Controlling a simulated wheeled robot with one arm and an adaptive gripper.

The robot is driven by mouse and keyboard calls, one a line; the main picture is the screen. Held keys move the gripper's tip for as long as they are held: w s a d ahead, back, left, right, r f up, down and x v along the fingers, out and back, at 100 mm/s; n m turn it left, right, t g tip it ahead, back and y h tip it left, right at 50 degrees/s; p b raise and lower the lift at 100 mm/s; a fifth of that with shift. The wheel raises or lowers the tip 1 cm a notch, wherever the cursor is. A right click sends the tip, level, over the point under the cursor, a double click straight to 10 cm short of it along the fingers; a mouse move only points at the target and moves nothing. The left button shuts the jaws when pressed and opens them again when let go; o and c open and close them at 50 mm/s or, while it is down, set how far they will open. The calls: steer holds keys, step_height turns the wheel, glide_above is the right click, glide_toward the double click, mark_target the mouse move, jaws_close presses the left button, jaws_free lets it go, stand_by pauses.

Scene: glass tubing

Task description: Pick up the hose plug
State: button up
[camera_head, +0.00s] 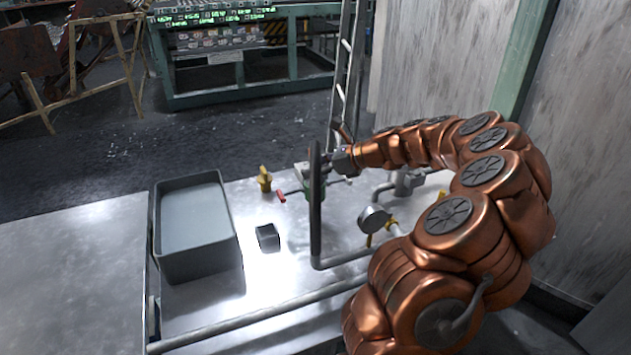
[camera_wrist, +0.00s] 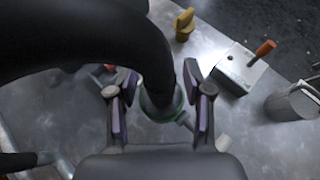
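My gripper (camera_wrist: 161,90) is open, its two fingers spread on either side of the lower end of a dark curved tube (camera_wrist: 90,28) and a greenish round fitting (camera_wrist: 158,108). I cannot tell whether the fingers touch either one. In the head view my gripper (camera_head: 318,168) is over the bench, partly hidden behind an upright grey pipe (camera_head: 315,215). Green shows just below it. No part is clearly recognisable as the hose plug; the greenish fitting may be it. The dark tube hides much of the wrist view's upper left.
A grey open bin (camera_head: 195,262) and a small dark block (camera_head: 267,236) stand on the metal bench. A yellow knob (camera_head: 264,180), a red handle (camera_head: 281,196) and a round gauge-like part (camera_head: 374,218) are near the gripper. The bench's left part is clear.

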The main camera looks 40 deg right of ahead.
jaws_close()
steer(key=shift+r, duration=0.1)
stand_by(0.3)
